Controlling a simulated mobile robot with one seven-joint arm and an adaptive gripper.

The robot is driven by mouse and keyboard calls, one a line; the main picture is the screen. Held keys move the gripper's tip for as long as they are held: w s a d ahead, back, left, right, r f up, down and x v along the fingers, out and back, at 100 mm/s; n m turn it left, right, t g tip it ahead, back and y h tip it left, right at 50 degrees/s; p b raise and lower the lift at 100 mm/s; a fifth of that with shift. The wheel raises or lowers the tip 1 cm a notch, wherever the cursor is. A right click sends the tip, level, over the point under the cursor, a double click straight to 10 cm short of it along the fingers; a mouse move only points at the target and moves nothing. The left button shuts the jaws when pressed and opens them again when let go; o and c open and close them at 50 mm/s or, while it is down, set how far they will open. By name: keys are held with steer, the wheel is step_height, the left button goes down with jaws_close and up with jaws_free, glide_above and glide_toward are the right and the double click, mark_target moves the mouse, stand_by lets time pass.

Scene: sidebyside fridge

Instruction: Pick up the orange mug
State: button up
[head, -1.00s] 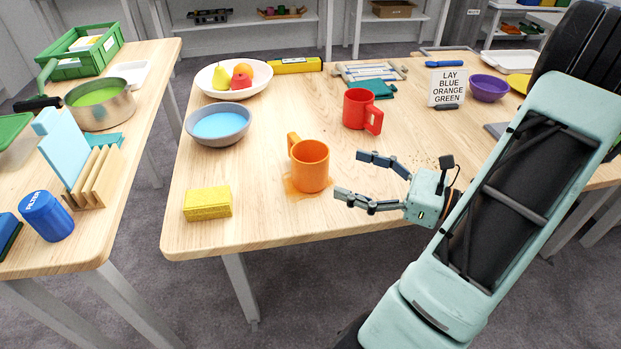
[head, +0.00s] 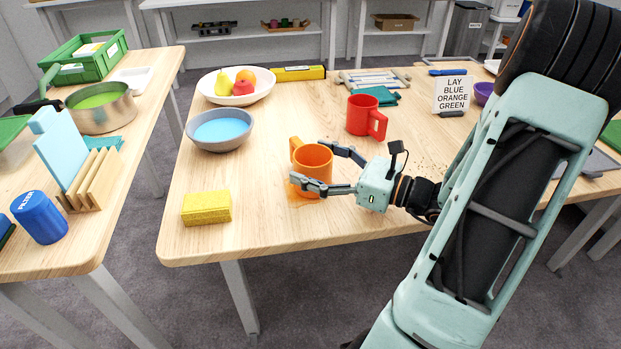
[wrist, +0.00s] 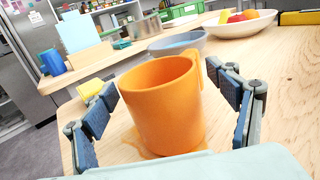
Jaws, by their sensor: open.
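The orange mug (head: 312,160) stands upright on the wooden table near its front edge, in an orange spill. Its handle points to the back left in the head view. My gripper (head: 322,168) is open, with one finger on the near side of the mug and one on the far side. In the wrist view the orange mug (wrist: 163,105) stands between the two spread fingers of my gripper (wrist: 165,100). Gaps show between the mug and the fingers there.
A yellow sponge (head: 206,208) lies to the left of the mug. A blue-grey bowl (head: 220,143) and a red mug (head: 363,115) stand behind it. A sign (head: 456,94) stands to the right.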

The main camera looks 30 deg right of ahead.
steer(key=c, duration=1.4)
steer(key=shift+c, duration=0.8)
steer(key=shift+r, duration=0.15)
